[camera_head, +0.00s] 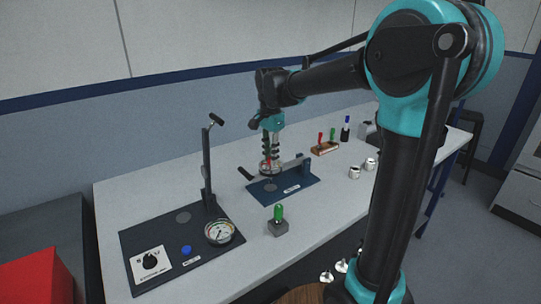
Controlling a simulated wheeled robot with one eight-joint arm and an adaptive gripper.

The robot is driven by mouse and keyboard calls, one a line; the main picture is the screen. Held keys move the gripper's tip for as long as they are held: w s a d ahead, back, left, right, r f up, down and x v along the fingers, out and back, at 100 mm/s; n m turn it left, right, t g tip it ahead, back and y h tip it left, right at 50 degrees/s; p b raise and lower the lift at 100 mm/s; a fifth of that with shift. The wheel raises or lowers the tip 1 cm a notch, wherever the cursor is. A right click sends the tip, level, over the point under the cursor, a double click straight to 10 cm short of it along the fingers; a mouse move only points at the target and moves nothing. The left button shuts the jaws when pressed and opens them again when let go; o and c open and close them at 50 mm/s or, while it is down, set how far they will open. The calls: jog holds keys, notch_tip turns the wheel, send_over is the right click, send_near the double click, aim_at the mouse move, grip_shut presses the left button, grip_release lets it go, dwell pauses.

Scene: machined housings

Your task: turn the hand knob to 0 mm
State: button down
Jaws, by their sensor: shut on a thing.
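A black knob (149,261) sits on a white label plate at the front left of a dark base plate (180,245). The marks on the label are too small to read. My gripper (269,160) is well away from this knob, to the right and farther back, pointing down over a blue fixture plate (285,189). It is shut on a slim red piece (267,157), which shows between its dark fingers. A pale round part shows just under the fingertips. I cannot tell whether it belongs to the held piece or to the fixture.
The dark base plate also carries an upright post (207,165), a blue button (186,249) and a round gauge (219,232). A green-handled piece (279,212) stands in a grey block. A wooden rack (325,148) and small metal parts (354,172) stand farther right.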

jog(key=n, duration=1.3)
jog(key=shift+n, duration=1.9)
jog(key=c, duration=1.4)
grip_release()
